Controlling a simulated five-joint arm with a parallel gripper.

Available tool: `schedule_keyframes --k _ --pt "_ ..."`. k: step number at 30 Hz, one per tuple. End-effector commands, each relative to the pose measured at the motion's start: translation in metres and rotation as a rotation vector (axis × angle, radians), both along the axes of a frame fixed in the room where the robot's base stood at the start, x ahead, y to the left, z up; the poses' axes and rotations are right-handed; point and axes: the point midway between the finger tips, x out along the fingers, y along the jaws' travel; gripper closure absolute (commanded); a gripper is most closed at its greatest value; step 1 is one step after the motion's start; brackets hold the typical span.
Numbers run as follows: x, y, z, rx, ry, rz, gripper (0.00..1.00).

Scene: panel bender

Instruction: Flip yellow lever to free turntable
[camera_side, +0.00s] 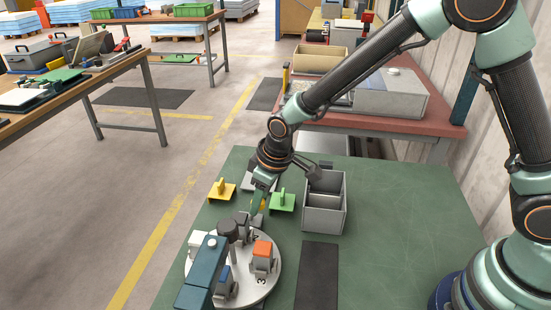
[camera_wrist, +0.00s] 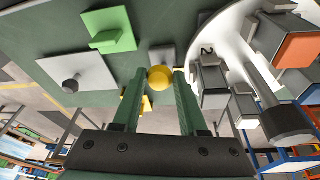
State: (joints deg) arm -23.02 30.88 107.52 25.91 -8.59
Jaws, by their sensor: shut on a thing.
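The yellow lever's round knob (camera_wrist: 160,77) sits between the fingertips of my gripper (camera_wrist: 160,80) in the wrist view. My gripper is shut on it, beside the turntable's edge. In the side view my gripper (camera_side: 259,203) reaches down to the yellow lever (camera_side: 262,206) at the far side of the turntable; the fingers partly hide it. The turntable (camera_side: 268,286) is a pale round disc carrying several grey fixtures, one with an orange block (camera_side: 263,248). It also shows in the wrist view (camera_wrist: 233,42), with a number 2 by one fixture.
A teal beam (camera_side: 203,272) crosses over the turntable's left side. A yellow handled plate (camera_side: 222,190), a green handled plate (camera_side: 283,202) and a grey two-part box (camera_side: 324,222) stand close by. A dark mat (camera_side: 317,275) lies to the right. The green table's right side is clear.

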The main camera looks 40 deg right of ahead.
Motion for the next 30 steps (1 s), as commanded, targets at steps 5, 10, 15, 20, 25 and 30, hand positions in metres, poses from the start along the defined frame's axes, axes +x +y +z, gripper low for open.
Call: schedule_keyframes --k 5,10,15,20,25,30 --pt "-0.002 0.003 0.000 0.000 -0.001 0.009 0.29" --pt "-0.001 0.002 0.000 0.000 -0.001 0.006 0.29" --pt "-0.001 0.002 0.001 0.001 -0.002 0.004 0.29" --pt "-0.003 0.001 0.013 0.002 -0.006 0.004 0.29" --pt "-0.010 -0.002 0.041 0.004 -0.008 0.004 0.29" --pt "-0.019 -0.006 0.072 0.002 -0.007 0.005 0.29"
